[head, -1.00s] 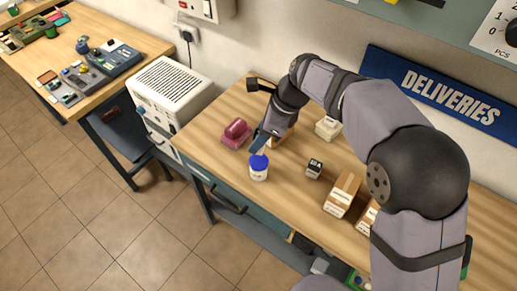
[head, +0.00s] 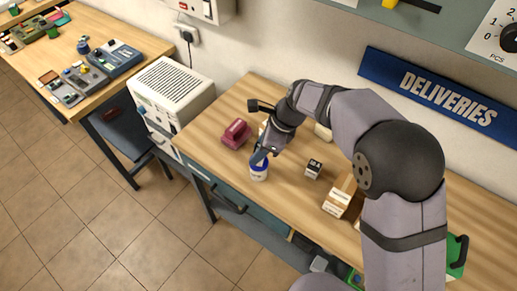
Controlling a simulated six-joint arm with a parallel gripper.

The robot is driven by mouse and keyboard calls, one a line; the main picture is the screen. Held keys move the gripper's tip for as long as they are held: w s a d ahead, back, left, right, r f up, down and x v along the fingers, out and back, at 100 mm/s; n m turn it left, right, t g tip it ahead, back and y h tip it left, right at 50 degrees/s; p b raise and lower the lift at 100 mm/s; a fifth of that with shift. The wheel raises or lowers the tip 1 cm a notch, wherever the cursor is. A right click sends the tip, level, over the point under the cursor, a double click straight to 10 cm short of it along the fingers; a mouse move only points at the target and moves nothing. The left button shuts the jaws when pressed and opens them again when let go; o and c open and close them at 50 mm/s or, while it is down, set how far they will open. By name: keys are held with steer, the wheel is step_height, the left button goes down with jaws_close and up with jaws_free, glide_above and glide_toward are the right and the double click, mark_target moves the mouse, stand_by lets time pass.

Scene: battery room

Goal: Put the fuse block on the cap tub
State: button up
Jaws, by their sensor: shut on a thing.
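The cap tub, a small white tub with a blue lid (head: 259,172), stands upright near the front edge of the wooden bench. My gripper (head: 259,156) points down over its lid, and its blue-grey end covers part of the lid. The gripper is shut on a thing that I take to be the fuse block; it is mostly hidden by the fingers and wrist. I cannot tell whether it touches the lid.
A maroon object (head: 236,134) lies to the tub's left. A small black-and-white box (head: 314,168) stands to its right, and a cardboard box (head: 338,202) farther right. A cream block (head: 323,132) sits behind my wrist. Clear bench lies between the tub and the black-and-white box.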

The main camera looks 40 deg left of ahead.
steer(key=o, duration=1.1)
steer(key=shift+f, duration=0.15)
steer(key=b+v, duration=0.2)
steer(key=v, duration=1)
steer(key=shift+r, duration=0.2)
steer(key=d+f+n+h, duration=0.1)
steer(key=d+f+n, duration=0.1)
steer(key=d, duration=0.8)
steer(key=d+f+n+t+h, duration=0.1)
steer(key=d+f+n, duration=0.2)
steer(key=d, duration=0.7)
steer(key=d+f+n+t+h, duration=0.1)
steer(key=d+f+n, duration=0.2)
steer(key=d, duration=0.7)
steer(key=shift+s+d, duration=0.1)
steer(key=shift+d, duration=0.25)
steer(key=s+d+f+n+h, duration=0.1)
steer(key=s+d+f+n, duration=0.3)
steer(key=s+d, duration=0.4)
steer(key=shift+d+n, duration=0.55)
steer(key=shift+n, duration=0.15)
